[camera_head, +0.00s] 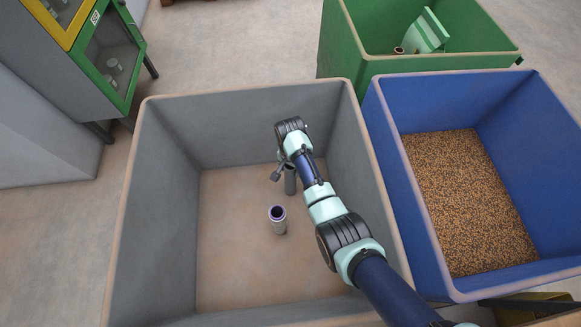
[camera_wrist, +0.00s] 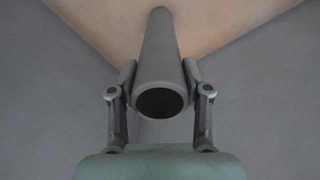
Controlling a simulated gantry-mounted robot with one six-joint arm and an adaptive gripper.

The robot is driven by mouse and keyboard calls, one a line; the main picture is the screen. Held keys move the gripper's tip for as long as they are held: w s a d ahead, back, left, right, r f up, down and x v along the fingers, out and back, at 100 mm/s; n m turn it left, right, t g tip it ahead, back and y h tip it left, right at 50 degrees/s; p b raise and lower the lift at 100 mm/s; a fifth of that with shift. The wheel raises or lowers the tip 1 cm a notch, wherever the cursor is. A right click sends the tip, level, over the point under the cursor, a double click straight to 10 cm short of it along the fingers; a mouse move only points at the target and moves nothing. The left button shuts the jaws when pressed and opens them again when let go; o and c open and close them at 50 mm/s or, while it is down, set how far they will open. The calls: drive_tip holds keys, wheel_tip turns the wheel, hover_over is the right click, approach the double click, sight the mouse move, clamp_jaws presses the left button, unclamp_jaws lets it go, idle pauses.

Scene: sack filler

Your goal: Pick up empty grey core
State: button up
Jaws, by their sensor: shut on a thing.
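A grey hollow core (camera_wrist: 160,60) stands between the two fingers of my gripper (camera_wrist: 160,78) in the wrist view. Its dark open end faces the camera, and a finger pad presses on each side. My gripper is shut on it. In the head view the same grey core (camera_head: 290,180) shows below my gripper (camera_head: 280,172), partly hidden by my arm. It is inside the grey bin (camera_head: 152,220), near the back wall. A second core (camera_head: 278,222), grey with a purple rim, stands upright on the bin floor in front of it, apart from my gripper.
A blue bin (camera_head: 405,185) with brown granules (camera_head: 465,200) stands to the right. A green bin (camera_head: 350,45) behind holds a light green object (camera_head: 427,32) and a small brown-rimmed piece (camera_head: 399,50). A green-framed cabinet (camera_head: 112,65) stands at upper left. The left floor of the grey bin is clear.

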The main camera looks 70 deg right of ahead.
drive_tip(key=shift+r, duration=0.1)
wheel_tip(320, 180, up, 20)
drive_tip(key=p, duration=1)
